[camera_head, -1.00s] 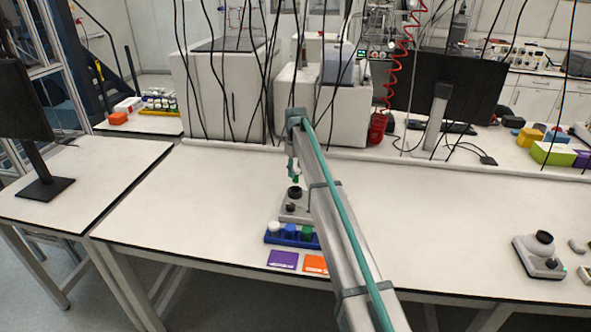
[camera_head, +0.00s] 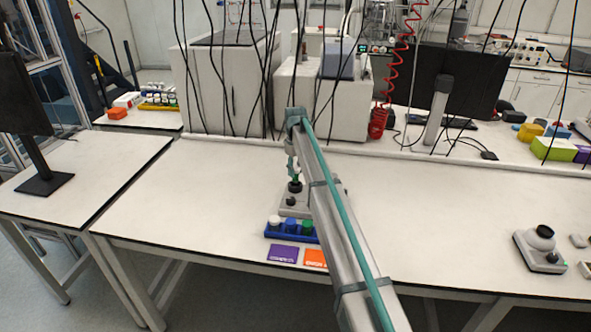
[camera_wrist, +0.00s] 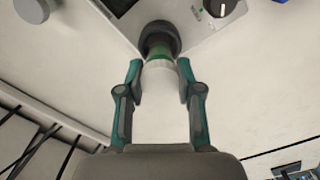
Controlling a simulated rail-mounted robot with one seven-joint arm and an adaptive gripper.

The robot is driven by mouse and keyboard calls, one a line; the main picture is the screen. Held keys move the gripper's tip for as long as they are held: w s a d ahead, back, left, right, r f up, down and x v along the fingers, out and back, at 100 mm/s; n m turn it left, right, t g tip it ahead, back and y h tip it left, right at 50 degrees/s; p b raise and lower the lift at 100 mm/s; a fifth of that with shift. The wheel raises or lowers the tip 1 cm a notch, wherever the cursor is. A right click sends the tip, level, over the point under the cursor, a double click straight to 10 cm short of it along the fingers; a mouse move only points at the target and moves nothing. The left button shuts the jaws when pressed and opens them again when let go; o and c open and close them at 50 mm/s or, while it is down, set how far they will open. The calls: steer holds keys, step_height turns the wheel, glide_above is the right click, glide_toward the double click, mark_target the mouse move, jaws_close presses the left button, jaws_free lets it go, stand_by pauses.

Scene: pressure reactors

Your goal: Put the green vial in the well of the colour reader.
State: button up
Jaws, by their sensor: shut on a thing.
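My gripper (camera_wrist: 160,72) is shut on the green vial (camera_wrist: 159,51) at its white cap, with one finger on each side. In the wrist view the vial's green body lines up with the dark round well (camera_wrist: 160,29) of the colour reader (camera_wrist: 195,17). Its lower end is hidden by the well's rim; I cannot tell how deep it sits. In the head view the grey reader (camera_head: 293,209) stands on the bench, with my gripper (camera_head: 294,178) right above its dark well. My arm hides the reader's right part.
A blue rack (camera_head: 273,234) with white, blue and green-topped vials stands just in front of the reader. A purple card (camera_head: 283,254) and an orange card (camera_head: 314,257) lie before it. Another grey device (camera_head: 540,252) stands far right. The bench left of the reader is clear.

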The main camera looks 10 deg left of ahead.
mark_target(296, 177)
steer(key=shift+f, duration=0.2)
steer(key=shift+f+b, duration=0.45)
steer(key=shift+f, duration=1.05)
steer(key=shift+f, duration=0.3)
stand_by(0.3)
steer(key=o, duration=1.7)
steer(key=shift+r, duration=0.1)
steer(key=shift+r+p, duration=1.4)
steer(key=shift+r, duration=2)
